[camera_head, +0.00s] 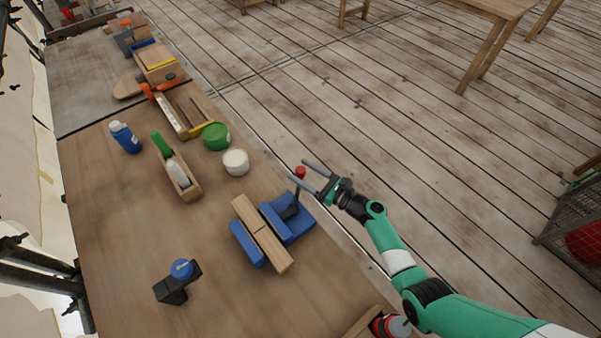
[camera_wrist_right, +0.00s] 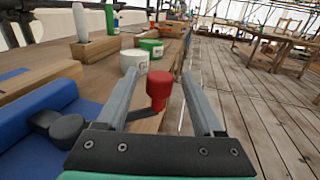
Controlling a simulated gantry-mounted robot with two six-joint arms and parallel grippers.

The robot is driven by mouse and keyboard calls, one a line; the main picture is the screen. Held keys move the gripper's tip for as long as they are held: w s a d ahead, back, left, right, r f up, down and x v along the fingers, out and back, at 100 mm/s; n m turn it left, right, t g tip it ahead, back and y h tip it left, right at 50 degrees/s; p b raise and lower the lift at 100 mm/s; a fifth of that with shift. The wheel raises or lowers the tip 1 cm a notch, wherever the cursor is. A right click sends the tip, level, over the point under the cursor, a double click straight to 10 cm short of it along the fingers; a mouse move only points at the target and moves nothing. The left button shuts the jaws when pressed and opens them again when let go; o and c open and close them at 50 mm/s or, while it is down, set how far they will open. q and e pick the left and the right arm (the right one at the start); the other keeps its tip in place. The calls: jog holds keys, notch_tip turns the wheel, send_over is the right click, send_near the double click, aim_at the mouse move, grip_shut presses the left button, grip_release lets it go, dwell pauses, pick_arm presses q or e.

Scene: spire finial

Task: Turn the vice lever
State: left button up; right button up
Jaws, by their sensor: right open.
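The vice (camera_head: 275,230) is blue, with wooden jaw pieces, and sits at the right edge of the bench. Its lever is dark and ends in a red knob (camera_head: 300,172). In the right wrist view the red knob (camera_wrist_right: 158,90) shows between the two fingers. My right gripper (camera_head: 311,174) is open and its fingers lie around the knob's sides. No contact can be made out. The lever's dark shaft (camera_head: 291,206) rises from the vice and is partly hidden in the wrist view. My left gripper is not in view.
A white tub (camera_head: 236,162) and a green tub (camera_head: 215,136) stand behind the vice on the bench (camera_head: 125,235). A wooden box with a green-handled tool (camera_head: 162,145) lies further left. A black and blue object (camera_head: 178,282) stands at front left. Open floor lies right of the bench.

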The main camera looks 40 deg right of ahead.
jog(key=shift+w+a, duration=0.1)
jog(key=shift+w, duration=0.45)
grip_shut()
dwell(1.0)
